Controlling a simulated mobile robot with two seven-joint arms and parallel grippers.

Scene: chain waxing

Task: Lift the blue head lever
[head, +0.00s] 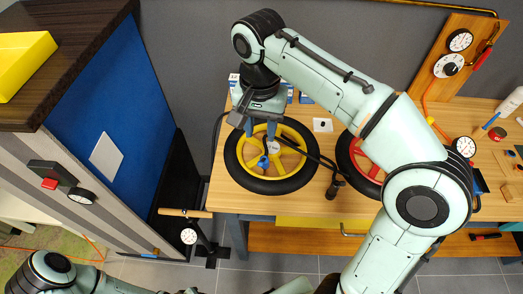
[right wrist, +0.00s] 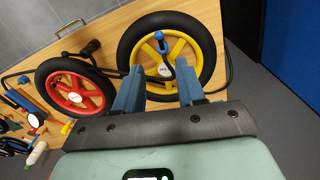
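The blue head lever (head: 264,162) is a small blue part at the yellow wheel (head: 298,161), near its white hub, in the head view. In the right wrist view blue parts (right wrist: 161,38) show between the yellow spokes (right wrist: 196,42), with a black hose end close by. My right gripper (head: 260,132) is above the wheel's upper left part in the head view. Its two blue fingers are apart with nothing seen between them, and it also shows in the right wrist view (right wrist: 159,72). Whether it touches anything is unclear. My left gripper is out of view; only part of my left arm shows.
A red wheel (head: 358,160) lies right of the yellow one on the wooden table (head: 228,194). A black hose (head: 318,157) crosses the yellow wheel. A floor pump (head: 189,236) with a gauge stands at the table's left edge. A blue-sided cabinet (head: 120,105) is at left.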

